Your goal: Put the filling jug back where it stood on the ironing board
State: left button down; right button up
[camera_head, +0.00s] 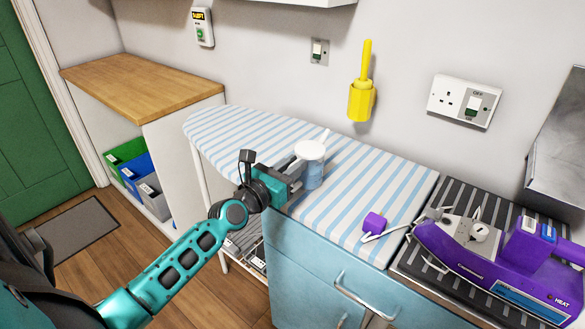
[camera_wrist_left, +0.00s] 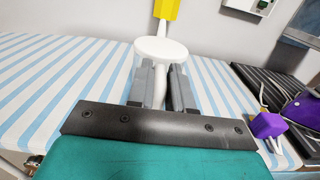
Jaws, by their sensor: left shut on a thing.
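The filling jug (camera_head: 311,168) is a see-through bluish jug with a white round top and a white spout pointing up and back. It is upright at the front edge of the blue-striped ironing board (camera_head: 235,127), near its middle. My left gripper (camera_head: 298,174) comes in from the left and is shut on the jug. In the left wrist view the jug's white top (camera_wrist_left: 161,50) shows between and beyond the grey fingers (camera_wrist_left: 162,88). I cannot tell whether the jug's base touches the board. My right gripper is not in view.
A purple iron (camera_head: 500,265) stands on a dark striped mat at the right. A purple plug (camera_head: 374,223) lies on the board's right end. A yellow holder (camera_head: 361,100) hangs on the wall behind. The board's left part is clear.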

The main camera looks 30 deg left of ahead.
pick_arm(q)
jog(key=c, duration=1)
grip_release()
jog(key=shift+f, duration=0.1)
jog(key=s+b, duration=0.2)
jog(key=s, duration=0.9)
jog(key=s+d+f+n+g, duration=0.2)
jog(key=d+f+n, duration=0.3)
jog(key=n, duration=0.6)
jog(key=s+d+f+n+g, duration=0.3)
jog(key=s+d+f+n, duration=0.2)
jog(key=f+n, duration=0.3)
jog(key=s+d+f+n+g+h, duration=0.1)
jog(key=s+d+f+n, duration=0.3)
jog(key=n, duration=1.1)
jog(key=shift+d+f+g, duration=0.7)
jog(key=shift+d+f, duration=0.75)
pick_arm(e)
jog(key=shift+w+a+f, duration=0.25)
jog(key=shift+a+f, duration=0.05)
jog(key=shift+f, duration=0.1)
